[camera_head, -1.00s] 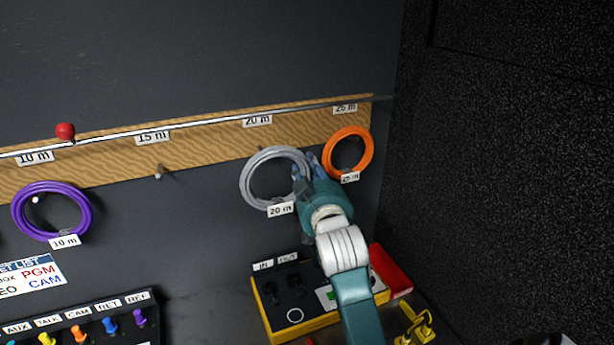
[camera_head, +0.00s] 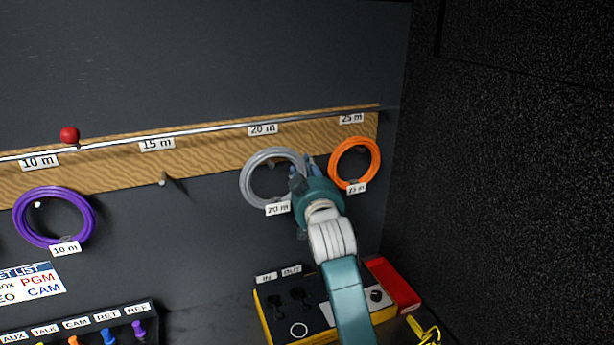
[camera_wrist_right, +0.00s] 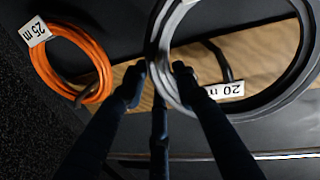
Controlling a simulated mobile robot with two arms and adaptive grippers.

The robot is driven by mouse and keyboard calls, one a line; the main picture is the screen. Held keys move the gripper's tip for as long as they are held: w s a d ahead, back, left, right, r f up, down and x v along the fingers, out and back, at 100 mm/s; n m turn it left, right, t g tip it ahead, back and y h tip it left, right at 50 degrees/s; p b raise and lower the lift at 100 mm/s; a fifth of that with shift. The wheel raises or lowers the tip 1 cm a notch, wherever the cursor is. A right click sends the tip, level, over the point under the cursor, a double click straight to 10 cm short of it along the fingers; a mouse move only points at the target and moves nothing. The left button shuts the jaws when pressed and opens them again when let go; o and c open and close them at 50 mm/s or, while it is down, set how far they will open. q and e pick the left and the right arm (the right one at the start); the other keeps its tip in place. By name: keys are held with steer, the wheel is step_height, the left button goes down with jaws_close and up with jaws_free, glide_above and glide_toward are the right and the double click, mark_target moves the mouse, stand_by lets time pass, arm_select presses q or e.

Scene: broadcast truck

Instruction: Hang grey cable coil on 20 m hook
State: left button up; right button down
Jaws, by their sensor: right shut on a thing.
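The grey cable coil (camera_head: 245,184) is upright in front of the wall, below the board's 20 m label (camera_head: 262,129). Its own 20 m tag (camera_head: 278,209) hangs at its lower edge. My right gripper (camera_head: 305,172) is shut on the coil's right side; the wrist view shows the fingers (camera_wrist_right: 158,80) on either side of the grey ring (camera_wrist_right: 303,62). The dark 20 m hook (camera_wrist_right: 222,62) shows inside the ring's opening in that view. I cannot tell whether the coil rests on the hook. My left gripper is not in view.
An orange coil (camera_head: 333,158) hangs close to the right of my gripper, a purple coil (camera_head: 20,220) at the far left. The 15 m hook (camera_head: 163,182) is empty. A yellow-edged box (camera_head: 266,318) and a red tray (camera_head: 398,288) sit below. A dark wall stands at right.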

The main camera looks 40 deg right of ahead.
steer(key=shift+w+d+f+b, duration=0.2)
steer(key=shift+w+f+b, duration=0.25)
steer(key=shift+w, duration=0.4)
steer(key=shift+w+d+f+b, duration=0.2)
steer(key=shift+w+f+b, duration=0.25)
steer(key=shift+w, duration=0.4)
steer(key=shift+w+d+f+b, duration=0.25)
steer(key=shift+w+b, duration=0.25)
steer(key=shift+w, duration=0.35)
steer(key=c, duration=1.3)
jaws_free()
steer(key=v, duration=1.2)
steer(key=shift+s+a, duration=0.1)
